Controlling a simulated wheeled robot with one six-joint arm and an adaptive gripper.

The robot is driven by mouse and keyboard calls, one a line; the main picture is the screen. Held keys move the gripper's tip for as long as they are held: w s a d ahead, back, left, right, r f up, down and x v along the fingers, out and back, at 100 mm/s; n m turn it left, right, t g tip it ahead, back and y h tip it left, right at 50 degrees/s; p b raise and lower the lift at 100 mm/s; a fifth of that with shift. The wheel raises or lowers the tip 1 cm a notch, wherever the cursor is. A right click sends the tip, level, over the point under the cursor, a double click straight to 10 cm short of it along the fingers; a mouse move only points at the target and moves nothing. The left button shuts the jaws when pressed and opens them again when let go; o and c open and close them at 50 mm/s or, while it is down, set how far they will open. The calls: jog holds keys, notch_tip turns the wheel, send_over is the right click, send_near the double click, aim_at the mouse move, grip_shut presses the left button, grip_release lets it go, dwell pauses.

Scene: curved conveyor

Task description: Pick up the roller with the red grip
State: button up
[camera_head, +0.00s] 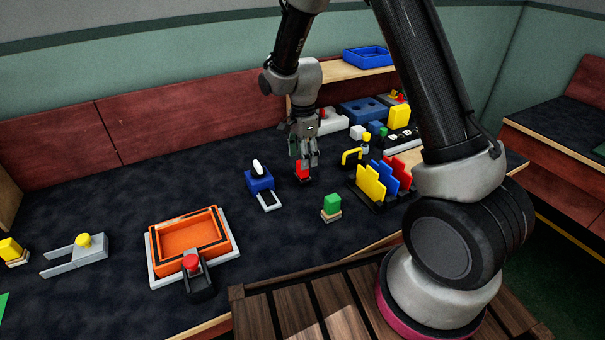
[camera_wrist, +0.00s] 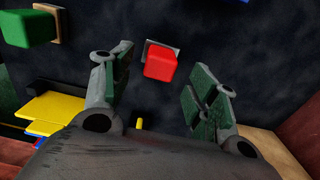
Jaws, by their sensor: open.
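The roller's red grip (camera_head: 303,169) shows as a small red block on a dark base on the dark work surface, near the middle of the head view. In the wrist view the red block (camera_wrist: 160,63) sits on a pale grey plate. My gripper (camera_head: 309,160) is above it and points down. In the wrist view my gripper (camera_wrist: 162,75) is open, with its two green-padded fingers apart and the red block between and beyond their tips. Nothing is held. Whether the block is on a roller cannot be told, as no roller body shows.
A green block (camera_head: 332,203) on a tan base stands close by; it also shows in the wrist view (camera_wrist: 30,27). A blue device (camera_head: 260,181) is to the left. Yellow, blue and red upright plates (camera_head: 371,183) stand to the right. An orange tray (camera_head: 188,240) lies front left.

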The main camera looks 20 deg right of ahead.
notch_tip(320, 180, down, 5)
jog(key=shift+f, duration=0.1)
jog(key=c, duration=1.3)
jog(key=shift+o, duration=0.2)
notch_tip(320, 180, up, 10)
jog(key=shift+r, duration=0.1)
jog(key=o, duration=0.5)
jog(key=shift+c, duration=1.1)
